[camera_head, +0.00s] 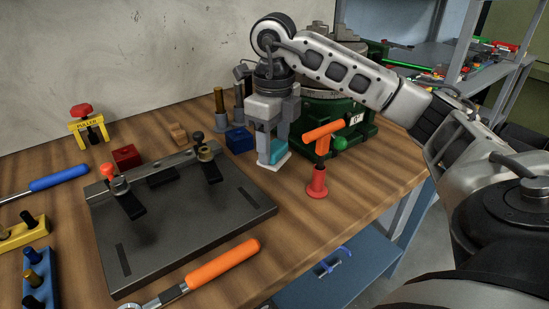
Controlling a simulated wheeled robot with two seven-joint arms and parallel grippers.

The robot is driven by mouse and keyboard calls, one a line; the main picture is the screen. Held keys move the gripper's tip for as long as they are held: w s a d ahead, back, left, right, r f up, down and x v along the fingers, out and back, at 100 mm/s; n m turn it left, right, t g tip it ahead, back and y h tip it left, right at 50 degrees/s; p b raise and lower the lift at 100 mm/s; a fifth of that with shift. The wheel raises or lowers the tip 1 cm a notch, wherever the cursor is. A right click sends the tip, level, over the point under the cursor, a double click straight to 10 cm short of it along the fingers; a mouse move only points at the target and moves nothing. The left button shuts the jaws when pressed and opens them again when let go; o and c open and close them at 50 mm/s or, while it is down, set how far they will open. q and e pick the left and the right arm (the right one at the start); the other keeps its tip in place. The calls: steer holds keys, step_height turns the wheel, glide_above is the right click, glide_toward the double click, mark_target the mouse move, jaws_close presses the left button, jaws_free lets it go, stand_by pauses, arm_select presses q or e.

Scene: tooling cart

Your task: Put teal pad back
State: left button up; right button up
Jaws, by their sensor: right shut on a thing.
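The teal pad (278,151) is between the fingers of my right gripper (273,157), low over the wooden bench beside the green machine. My right gripper points straight down and is shut on the pad. A pale, whitish flat piece (275,162) shows just under the pad and fingertips; I cannot tell whether the pad touches it. The fingers hide part of the pad. My left gripper is not in view.
A blue block (239,139) stands close left of the gripper. A green machine (345,125) and a red-orange handled tool (318,180) stand close right. A dark fixture plate (180,217) fills the bench's middle. An orange-handled wrench (220,264) lies in front.

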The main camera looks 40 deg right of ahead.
mark_target(274, 144)
steer(key=f, duration=0.4)
steer(key=shift+w+d, duration=0.2)
steer(key=shift+d, duration=0.1)
steer(key=shift+f, duration=0.15)
steer(key=o, duration=0.9)
steer(key=shift+o, duration=0.2)
